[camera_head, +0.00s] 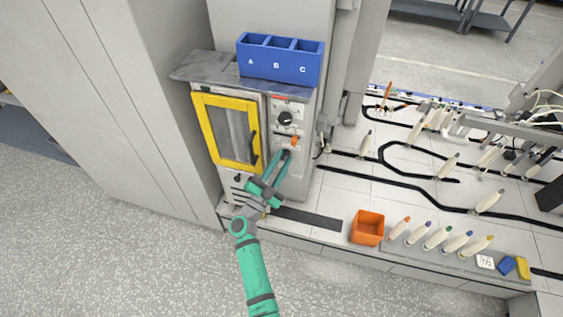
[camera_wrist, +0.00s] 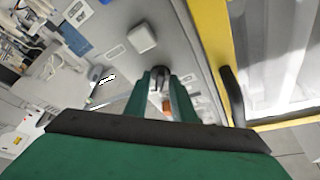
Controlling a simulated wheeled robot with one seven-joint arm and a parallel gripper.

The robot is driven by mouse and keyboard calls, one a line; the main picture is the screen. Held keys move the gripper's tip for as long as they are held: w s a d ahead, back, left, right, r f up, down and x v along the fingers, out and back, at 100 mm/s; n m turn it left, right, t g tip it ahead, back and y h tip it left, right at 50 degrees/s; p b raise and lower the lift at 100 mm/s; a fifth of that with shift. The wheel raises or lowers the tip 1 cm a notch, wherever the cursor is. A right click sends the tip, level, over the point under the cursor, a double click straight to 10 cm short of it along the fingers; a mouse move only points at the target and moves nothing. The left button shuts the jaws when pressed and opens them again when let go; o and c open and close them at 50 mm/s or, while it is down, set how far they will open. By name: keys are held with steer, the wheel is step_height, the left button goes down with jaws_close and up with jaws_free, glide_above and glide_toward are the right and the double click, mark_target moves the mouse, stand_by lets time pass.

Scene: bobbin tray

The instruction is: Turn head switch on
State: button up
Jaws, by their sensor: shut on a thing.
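The grey control panel (camera_head: 279,165) stands to the right of the yellow-framed door (camera_head: 204,128). My gripper (camera_head: 287,153) is at this panel, below a small orange part (camera_head: 295,141) and a larger black dial (camera_head: 285,118). In the wrist view my gripper (camera_wrist: 160,80) has its green fingers shut on a small dark knob (camera_wrist: 160,71) on the panel. The fingers hide most of the knob, so its setting cannot be told. No readable label tells which control is the head switch. A pale square button (camera_wrist: 142,38) is near the fingertips.
The door's black handle (camera_head: 253,149) is close to the left of my gripper; it also shows in the wrist view (camera_wrist: 232,95). A blue bin (camera_head: 280,80) sits on top. An orange box (camera_head: 367,228) and several bobbins stand on the bench to the right.

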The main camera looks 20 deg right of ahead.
steer(key=shift+r+m, duration=0.15)
steer(key=shift+m, duration=0.25)
jaws_close()
steer(key=o, duration=0.7)
jaws_free()
steer(key=shift+d+g, duration=0.15)
steer(key=shift+g, duration=0.15)
steer(key=shift+s+d, duration=0.1)
steer(key=shift+d, duration=0.05)
steer(key=v, duration=1.1)
steer(key=shift+a, duration=0.4)
